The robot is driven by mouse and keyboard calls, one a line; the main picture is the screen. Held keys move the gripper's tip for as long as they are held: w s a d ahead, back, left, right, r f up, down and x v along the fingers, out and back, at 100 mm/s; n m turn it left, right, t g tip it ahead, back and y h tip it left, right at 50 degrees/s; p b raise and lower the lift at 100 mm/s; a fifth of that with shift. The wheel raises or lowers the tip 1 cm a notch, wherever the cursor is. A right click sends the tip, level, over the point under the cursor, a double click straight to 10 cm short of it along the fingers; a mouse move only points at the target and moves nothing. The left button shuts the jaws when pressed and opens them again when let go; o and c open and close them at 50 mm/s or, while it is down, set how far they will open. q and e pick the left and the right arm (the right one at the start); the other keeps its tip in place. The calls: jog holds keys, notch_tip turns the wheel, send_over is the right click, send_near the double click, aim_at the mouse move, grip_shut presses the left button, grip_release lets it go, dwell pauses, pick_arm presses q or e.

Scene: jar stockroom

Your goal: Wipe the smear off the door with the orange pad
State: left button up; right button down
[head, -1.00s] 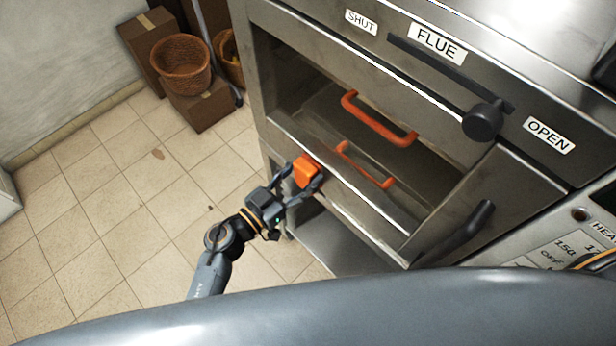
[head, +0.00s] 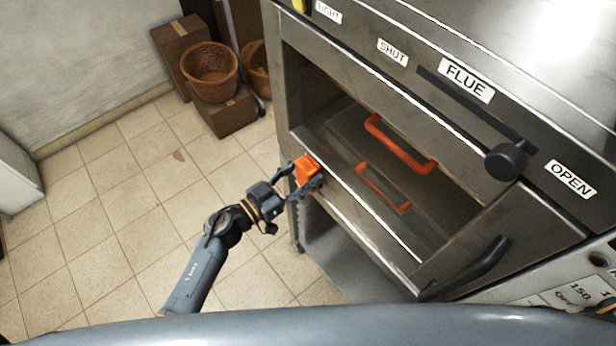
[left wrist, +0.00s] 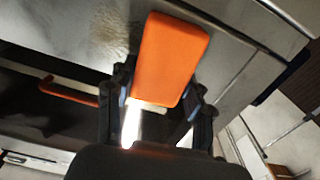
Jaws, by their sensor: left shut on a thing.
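The orange pad (head: 305,168) is held in my left gripper (head: 303,177), which is shut on it. In the head view they are at the left end of the oven's steel front, by the sill below the dark opening. In the left wrist view the pad (left wrist: 168,60) stands out between the two dark fingers, over a steel surface (left wrist: 220,50). I cannot tell whether it touches. A pale, mottled patch that may be the smear (left wrist: 110,32) shows left of the pad. A steel panel with a black handle (head: 487,262) is at the oven's right.
Two orange handles (head: 398,148) (head: 380,188) show in the oven opening; a flue lever (head: 505,162) sticks out above. An open shelf space (head: 345,262) lies below. Baskets (head: 210,72) and cartons (head: 180,45) stand at the back. The tiled floor at left is clear.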

pick_arm(q)
jog(key=shift+s, duration=0.1)
jog(key=shift+s+a+r+p, duration=0.1)
jog(key=shift+s+a+p, duration=0.3)
jog(key=shift+a, duration=0.2)
jog(key=p+v, duration=0.1)
jog(key=v, duration=0.2)
jog(key=shift+s+a, duration=0.15)
jog(key=shift+a, duration=0.05)
jog(key=shift+s+a, duration=0.25)
jog(key=shift+a, duration=0.15)
jog(key=p+v, duration=0.1)
jog(key=v, duration=0.2)
jog(key=shift+d, duration=0.1)
dwell(0.7)
jog(key=shift+x, duration=3.45)
